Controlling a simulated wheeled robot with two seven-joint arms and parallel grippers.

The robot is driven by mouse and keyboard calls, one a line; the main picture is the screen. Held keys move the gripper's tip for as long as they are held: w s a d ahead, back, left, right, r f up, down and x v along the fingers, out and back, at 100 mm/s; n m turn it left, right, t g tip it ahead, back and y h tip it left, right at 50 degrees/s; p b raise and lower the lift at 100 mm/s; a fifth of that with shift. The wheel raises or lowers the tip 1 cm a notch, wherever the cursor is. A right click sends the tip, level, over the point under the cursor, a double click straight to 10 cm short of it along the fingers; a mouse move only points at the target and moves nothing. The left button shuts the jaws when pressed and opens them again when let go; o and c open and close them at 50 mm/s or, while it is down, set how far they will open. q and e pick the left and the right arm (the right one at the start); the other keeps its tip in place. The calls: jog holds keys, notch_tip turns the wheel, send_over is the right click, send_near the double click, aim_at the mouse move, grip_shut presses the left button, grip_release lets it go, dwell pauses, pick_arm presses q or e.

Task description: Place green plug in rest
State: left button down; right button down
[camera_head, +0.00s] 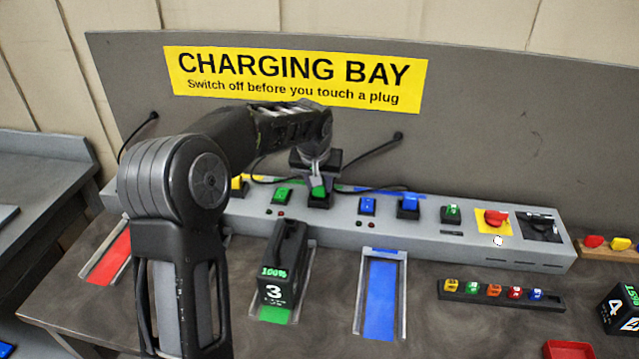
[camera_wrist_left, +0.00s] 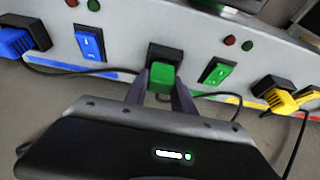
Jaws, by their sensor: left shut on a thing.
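The green plug (camera_head: 318,190) is at a black holder (camera_head: 320,202) on the long grey console (camera_head: 420,238). It also shows in the left wrist view (camera_wrist_left: 161,78), against the black holder (camera_wrist_left: 165,52). My left gripper (camera_head: 318,180) reaches down from above and is shut on the green plug; in the left wrist view, a finger of the gripper (camera_wrist_left: 160,92) lies on each side of it. I cannot tell how deep the plug sits. The green switch (camera_head: 283,195) is just left of it. My right gripper is not in view.
A black battery marked 3 (camera_head: 282,265) stands on the green lane. A blue plug (camera_head: 408,202) and blue switch (camera_head: 367,205) are to the right; a yellow plug (camera_wrist_left: 280,99) is nearby. Cables run behind the console. The blue lane (camera_head: 381,298) is empty.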

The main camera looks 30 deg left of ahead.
pick_arm(q)
jog(key=shift+f, duration=0.25)
jog(key=shift+f, duration=0.2)
jog(key=c, duration=1.1)
grip_release()
jog(key=shift+o, duration=0.2)
jog(key=shift+r, duration=0.4)
jog(key=b+v, duration=0.1)
jog(key=v, duration=1)
jog(key=shift+s+r+b, duration=0.25)
jog(key=shift+r+b, duration=0.05)
jog(key=shift+b, duration=0.05)
jog(key=shift+d, duration=0.1)
